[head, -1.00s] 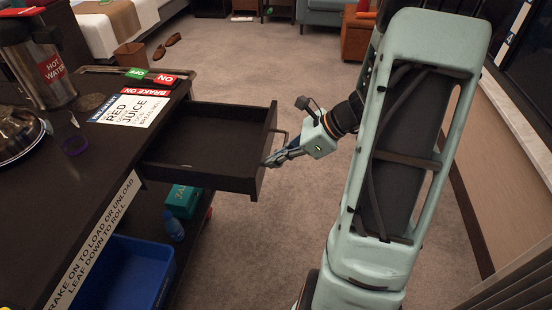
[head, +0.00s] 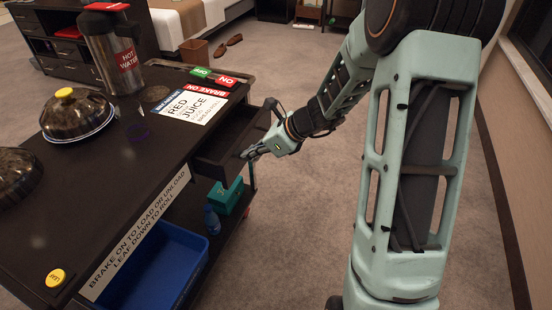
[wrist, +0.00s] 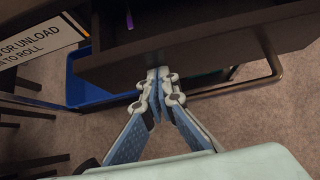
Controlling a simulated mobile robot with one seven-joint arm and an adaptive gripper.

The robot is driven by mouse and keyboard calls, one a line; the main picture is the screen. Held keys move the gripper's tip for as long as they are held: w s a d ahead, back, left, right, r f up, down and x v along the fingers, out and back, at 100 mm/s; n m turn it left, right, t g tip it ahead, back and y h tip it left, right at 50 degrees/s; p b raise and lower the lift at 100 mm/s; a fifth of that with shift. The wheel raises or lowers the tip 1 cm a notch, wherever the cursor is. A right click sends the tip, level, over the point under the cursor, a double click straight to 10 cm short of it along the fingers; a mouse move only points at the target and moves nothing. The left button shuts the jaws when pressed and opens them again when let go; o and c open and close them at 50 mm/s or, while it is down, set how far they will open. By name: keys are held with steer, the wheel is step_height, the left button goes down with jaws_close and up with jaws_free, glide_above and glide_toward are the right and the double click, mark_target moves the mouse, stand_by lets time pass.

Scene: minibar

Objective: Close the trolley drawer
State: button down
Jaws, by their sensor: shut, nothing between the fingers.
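On the trolley top stand a hot water flask (head: 115,55), domed covers (head: 77,113) and signs (head: 195,103). A blue bin (head: 150,265), a blue bottle (head: 212,220) and a teal box (head: 228,197) are on the lower shelf. Carpet to the right is free.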

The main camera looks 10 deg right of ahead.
mark_target(223, 146)
steer(key=w+a, duration=0.1)
steer(key=a, duration=0.1)
steer(key=w+a, duration=0.2)
steer(key=w+a+p, duration=0.1)
steer(key=a, duration=0.1)
steer(key=shift+w+a, duration=0.2)
steer(key=shift+a, duration=0.1)
steer(key=shift+w+a+r, duration=0.1)
steer(key=shift+a+r, duration=0.05)
steer(key=shift+a+r, duration=0.1)
